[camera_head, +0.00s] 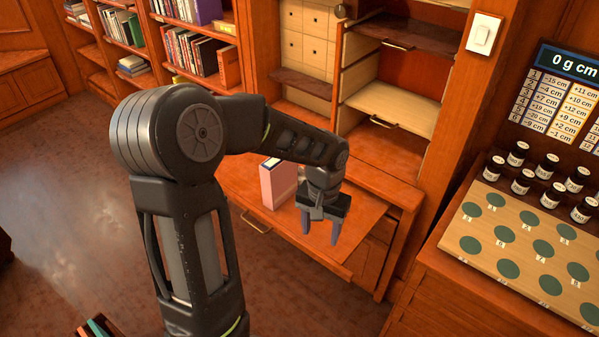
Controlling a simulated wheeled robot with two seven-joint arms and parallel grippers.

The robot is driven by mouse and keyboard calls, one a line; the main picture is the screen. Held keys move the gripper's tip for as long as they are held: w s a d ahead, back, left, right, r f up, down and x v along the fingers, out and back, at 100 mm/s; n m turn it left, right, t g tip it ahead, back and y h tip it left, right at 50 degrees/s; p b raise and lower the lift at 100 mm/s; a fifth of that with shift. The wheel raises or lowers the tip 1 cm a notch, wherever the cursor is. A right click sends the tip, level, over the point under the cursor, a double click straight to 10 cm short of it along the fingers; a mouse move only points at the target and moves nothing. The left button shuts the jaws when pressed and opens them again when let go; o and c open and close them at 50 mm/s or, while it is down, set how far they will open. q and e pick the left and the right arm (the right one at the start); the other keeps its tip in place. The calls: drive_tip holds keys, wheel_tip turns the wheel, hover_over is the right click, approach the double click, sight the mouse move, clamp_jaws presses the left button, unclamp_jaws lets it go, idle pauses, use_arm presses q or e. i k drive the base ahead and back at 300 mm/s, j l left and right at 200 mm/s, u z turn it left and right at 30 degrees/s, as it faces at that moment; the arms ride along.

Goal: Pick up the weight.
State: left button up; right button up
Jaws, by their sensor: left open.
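My left gripper (320,236) hangs over a wooden pull-out surface with its fingers pointing down, open and with nothing between them. A pink box-like object (279,184) stands upright on that surface, just left of the gripper and apart from its fingers. Several small black pieces with white labels (549,194) stand in rows at the back of a light wooden board (470,221) on the right. I cannot tell whether any of these is the weight. My right gripper is not in view.
The pull-out wooden surface (345,247) juts from a cabinet with open drawers (391,98). Bookshelves (192,55) stand at the back left. Open floor (70,215) lies on the left.

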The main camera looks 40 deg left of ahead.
sight(301, 177)
drive_tip(key=i+j, duration=0.25)
drive_tip(key=j, duration=0.15)
drive_tip(key=i+j, duration=0.25)
drive_tip(key=j, duration=0.15)
drive_tip(key=i+j, duration=0.2)
drive_tip(key=j, duration=0.15)
drive_tip(key=i+j, duration=0.25)
drive_tip(key=j, duration=0.15)
